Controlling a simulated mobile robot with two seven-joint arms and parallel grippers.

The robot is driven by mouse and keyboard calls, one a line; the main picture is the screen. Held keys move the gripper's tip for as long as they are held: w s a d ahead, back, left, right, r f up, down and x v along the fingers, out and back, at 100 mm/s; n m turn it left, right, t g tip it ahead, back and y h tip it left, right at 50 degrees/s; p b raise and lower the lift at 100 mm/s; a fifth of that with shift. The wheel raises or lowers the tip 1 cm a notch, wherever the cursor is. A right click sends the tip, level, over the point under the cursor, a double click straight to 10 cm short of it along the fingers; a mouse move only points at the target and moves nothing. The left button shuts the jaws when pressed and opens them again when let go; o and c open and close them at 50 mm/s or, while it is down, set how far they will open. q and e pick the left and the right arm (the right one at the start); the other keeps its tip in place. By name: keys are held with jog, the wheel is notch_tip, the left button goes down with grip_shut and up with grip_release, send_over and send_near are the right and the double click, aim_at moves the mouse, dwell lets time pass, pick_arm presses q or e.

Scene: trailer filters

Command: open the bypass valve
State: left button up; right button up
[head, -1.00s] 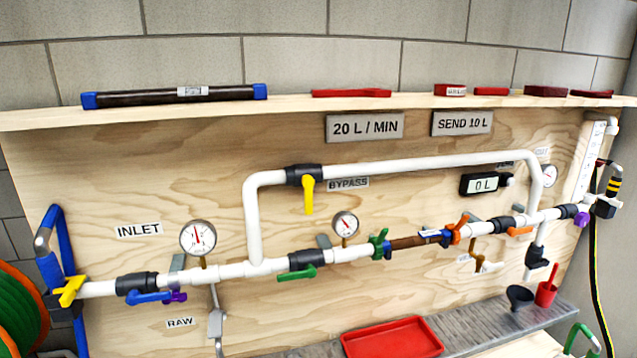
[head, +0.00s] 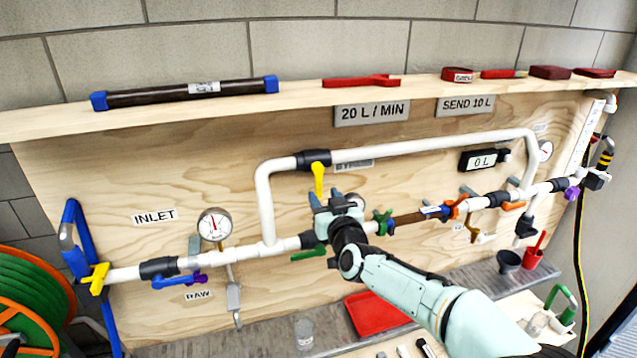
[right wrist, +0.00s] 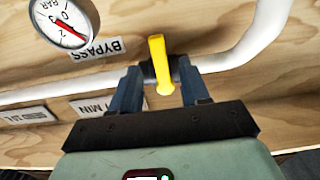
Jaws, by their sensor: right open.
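The bypass valve is a black body (head: 314,159) on the white upper pipe loop, beside the BYPASS label. Its yellow handle (head: 319,180) hangs down, across the pipe. My right gripper (head: 324,198) is just below and in front of the handle in the head view and partly hides the label and a gauge. In the right wrist view the yellow handle (right wrist: 160,62) stands between the two open fingers of the gripper (right wrist: 161,88), with a gap visible on each side. My left gripper is not in view.
Below the loop runs the main pipe (head: 220,259) with a green handle (head: 309,254) and a blue handle (head: 176,281). A pressure gauge (head: 215,225) stands left of my arm. A red tray (head: 372,313) lies on the bench below. A wooden shelf (head: 230,113) runs above.

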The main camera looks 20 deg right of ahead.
aim_at(319, 188)
jog(key=w, duration=0.2)
jog(key=w+p, duration=0.1)
jog(key=w, duration=0.1)
jog(key=shift+w+r, duration=0.2)
jog(key=shift+w, duration=0.05)
jog(key=shift+w+f+p, duration=0.2)
jog(key=shift+w+p, duration=0.1)
jog(key=shift+w, duration=0.25)
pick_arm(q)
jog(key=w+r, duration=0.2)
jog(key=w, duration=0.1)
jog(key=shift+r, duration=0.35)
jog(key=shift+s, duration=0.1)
pick_arm(e)
jog(key=shift+s, duration=0.15)
grip_shut()
